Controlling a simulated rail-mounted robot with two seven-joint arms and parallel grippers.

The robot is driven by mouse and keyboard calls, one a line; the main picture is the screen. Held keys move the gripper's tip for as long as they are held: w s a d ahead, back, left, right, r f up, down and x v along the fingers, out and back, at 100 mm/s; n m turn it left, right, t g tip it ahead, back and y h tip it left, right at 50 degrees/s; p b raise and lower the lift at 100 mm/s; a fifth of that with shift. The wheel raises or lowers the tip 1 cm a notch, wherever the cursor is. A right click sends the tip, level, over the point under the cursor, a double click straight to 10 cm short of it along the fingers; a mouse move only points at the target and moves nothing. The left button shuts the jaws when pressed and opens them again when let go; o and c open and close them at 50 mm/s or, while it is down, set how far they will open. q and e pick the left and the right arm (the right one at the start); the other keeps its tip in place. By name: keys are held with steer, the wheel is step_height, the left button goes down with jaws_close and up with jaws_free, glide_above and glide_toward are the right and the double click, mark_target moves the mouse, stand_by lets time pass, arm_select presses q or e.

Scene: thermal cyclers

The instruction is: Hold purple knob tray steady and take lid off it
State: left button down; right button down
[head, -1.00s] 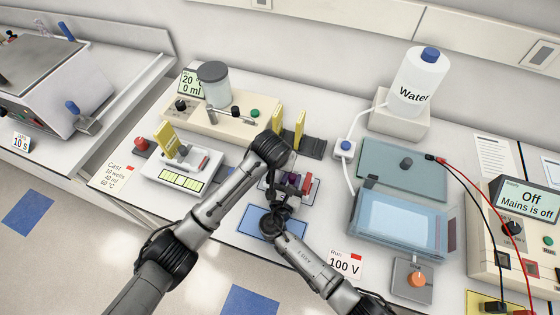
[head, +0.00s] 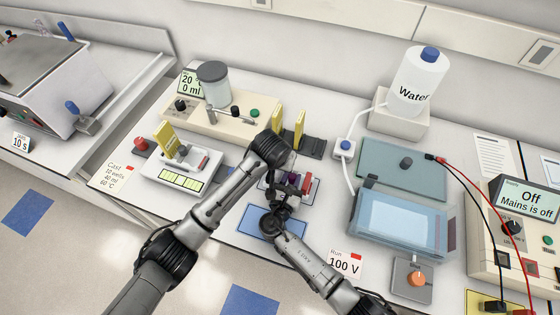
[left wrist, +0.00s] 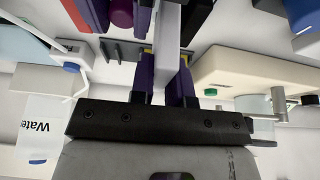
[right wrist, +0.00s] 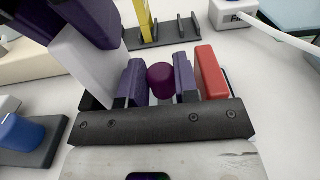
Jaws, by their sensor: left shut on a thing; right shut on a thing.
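The small tray lies near the middle of the bench in the head view, with a red block (head: 308,181) at its right end. The red block also shows in the right wrist view (right wrist: 210,70). The purple knob (right wrist: 162,80) of the lid sits between the fingers of my right gripper (right wrist: 158,82), which is shut on it. My left gripper (left wrist: 168,72) is shut on a pale grey-white block (left wrist: 168,40) at the tray's other end. That block also shows in the right wrist view (right wrist: 85,65). My arms and fingers hide much of the tray and lid in the head view.
A black rack (head: 314,146) with yellow combs stands behind the tray. A blue mat (head: 262,222) lies in front. A white casting unit (head: 180,172) is to the left. A clear bluish tank (head: 400,225) and a water bottle (head: 420,80) are to the right.

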arm_select(q)
steer(key=shift+r, duration=0.3)
steer(key=shift+r, duration=0.85)
steer(key=shift+r, duration=2)
arm_select(e)
steer(key=c, duration=0.9)
jaws_free()
steer(key=shift+o, duration=0.6)
arm_select(q)
steer(key=shift+d, duration=0.1)
